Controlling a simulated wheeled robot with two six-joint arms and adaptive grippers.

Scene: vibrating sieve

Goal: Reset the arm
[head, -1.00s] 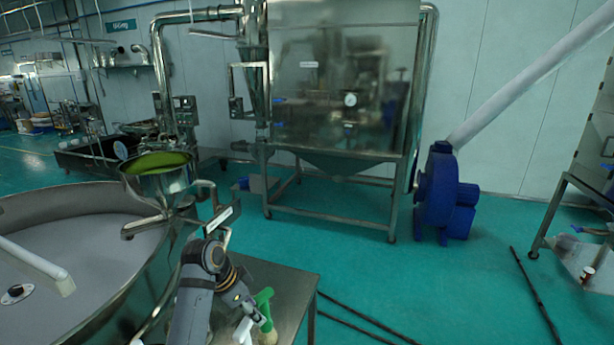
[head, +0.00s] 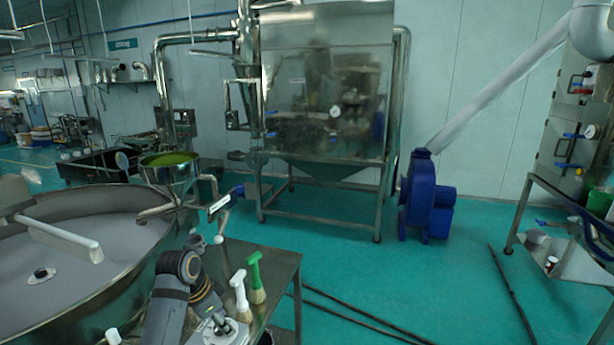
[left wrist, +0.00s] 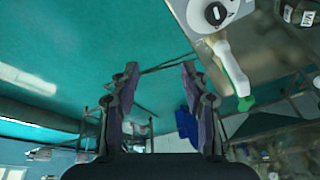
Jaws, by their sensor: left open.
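My left arm (head: 178,275) rises from the bottom of the head view, bent, in front of the metal side table. Its gripper tips cannot be made out clearly there. In the left wrist view my left gripper (left wrist: 156,78) has its two dark fingers spread apart, with nothing between them. My right gripper is not in view.
The big round sieve (head: 75,215) stands at left, with a hopper (head: 168,172) of green material beside it. A steel machine (head: 325,95) and a blue blower (head: 427,205) stand behind. Dark cables (head: 345,312) cross the otherwise open green floor.

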